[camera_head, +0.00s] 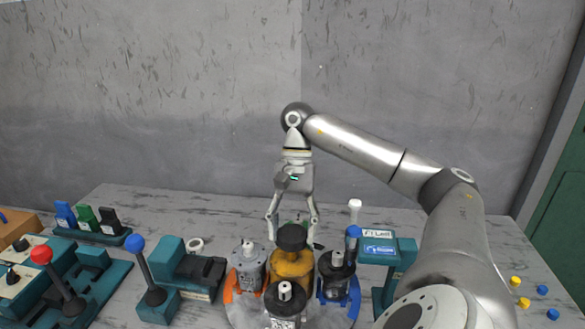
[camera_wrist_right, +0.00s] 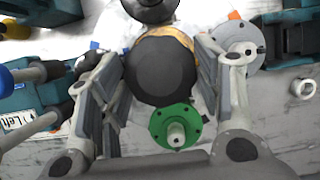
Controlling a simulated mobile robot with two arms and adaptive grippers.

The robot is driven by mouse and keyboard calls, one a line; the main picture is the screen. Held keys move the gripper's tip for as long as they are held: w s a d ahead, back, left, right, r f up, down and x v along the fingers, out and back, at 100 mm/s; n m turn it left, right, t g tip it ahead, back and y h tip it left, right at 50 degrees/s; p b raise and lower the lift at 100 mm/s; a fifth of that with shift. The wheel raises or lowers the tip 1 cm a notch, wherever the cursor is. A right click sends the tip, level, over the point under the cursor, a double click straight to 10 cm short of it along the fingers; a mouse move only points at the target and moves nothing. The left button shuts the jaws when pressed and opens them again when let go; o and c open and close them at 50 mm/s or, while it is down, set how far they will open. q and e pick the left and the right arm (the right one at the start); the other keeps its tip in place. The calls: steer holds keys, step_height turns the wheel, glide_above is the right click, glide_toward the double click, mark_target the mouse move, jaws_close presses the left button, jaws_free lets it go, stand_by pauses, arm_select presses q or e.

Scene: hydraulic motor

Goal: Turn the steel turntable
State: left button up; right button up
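The steel turntable (camera_head: 240,312) is a round grey plate at the front middle of the table, mostly hidden by the motors on it. At its centre stands a yellow body (camera_head: 291,266) with a black knob (camera_head: 292,237) on top. My right gripper (camera_head: 294,240) points down over the centre, its open fingers on either side of the knob. The right wrist view shows the black knob (camera_wrist_right: 160,70) between the two fingers, with narrow gaps; contact is not clear. My left gripper is out of view.
Around the centre stand a grey motor with an orange base (camera_head: 248,268), a dark motor with a blue base (camera_head: 338,277), a front motor (camera_head: 285,305) and a green one (camera_wrist_right: 175,126). Teal lever stands (camera_head: 158,302) are left; a teal sign stand (camera_head: 380,248) is right.

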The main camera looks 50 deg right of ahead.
steer(key=o, duration=0.3)
steer(key=shift+o, duration=0.2)
steer(key=shift+v, duration=2.65)
steer(key=w+d, duration=0.5)
steer(key=d, duration=0.5)
steer(key=shift+w+d+f, duration=0.15)
steer(key=shift+w+d, duration=0.15)
steer(key=shift+w, duration=0.05)
